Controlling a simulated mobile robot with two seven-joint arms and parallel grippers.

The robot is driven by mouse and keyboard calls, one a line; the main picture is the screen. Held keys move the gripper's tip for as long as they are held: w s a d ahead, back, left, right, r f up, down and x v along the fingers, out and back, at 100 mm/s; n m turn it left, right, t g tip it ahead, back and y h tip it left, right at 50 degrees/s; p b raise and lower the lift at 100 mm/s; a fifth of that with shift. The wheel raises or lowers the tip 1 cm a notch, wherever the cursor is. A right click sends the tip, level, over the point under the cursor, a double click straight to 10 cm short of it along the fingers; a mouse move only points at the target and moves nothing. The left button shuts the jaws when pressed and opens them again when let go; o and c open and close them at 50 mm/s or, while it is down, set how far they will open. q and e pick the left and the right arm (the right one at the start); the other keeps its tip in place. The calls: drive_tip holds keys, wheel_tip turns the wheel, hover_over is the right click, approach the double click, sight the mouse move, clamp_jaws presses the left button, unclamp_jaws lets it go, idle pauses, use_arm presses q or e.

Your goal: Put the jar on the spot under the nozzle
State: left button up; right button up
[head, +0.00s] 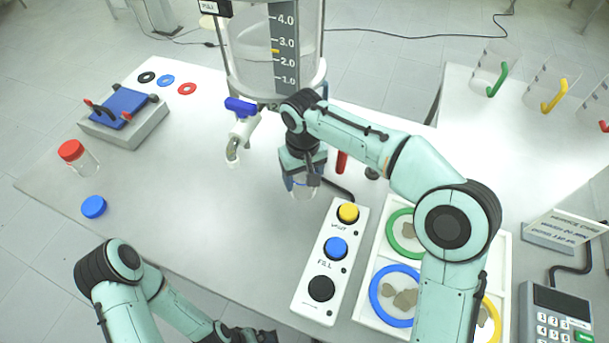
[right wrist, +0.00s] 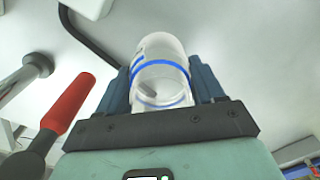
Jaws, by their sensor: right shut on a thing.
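A clear jar with a blue line around it (head: 304,190) is in my right gripper (head: 303,178). In the right wrist view the jar (right wrist: 162,75) sits between the two blue fingers of the right gripper (right wrist: 162,92), which is shut on it. The nozzle (head: 233,152) hangs below the blue-handled valve at the front of the glass reactor (head: 255,50), to the left of the jar. The jar is apart from the nozzle. I cannot make out the spot under the nozzle. My left gripper (head: 248,335) is partly cut off at the bottom edge; its jaws are unclear.
A button box (head: 317,290) stands right of the jar, beside a tray with coloured rings (head: 366,318). A red-lidded jar (head: 85,160), a blue lid (head: 93,207) and a grey device (head: 122,125) are at left. A red handle (head: 342,162) is near the right gripper. The table's middle left is clear.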

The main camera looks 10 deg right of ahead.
drive_tip(key=shift+w+f, duration=0.1)
drive_tip(key=o, duration=1.1)
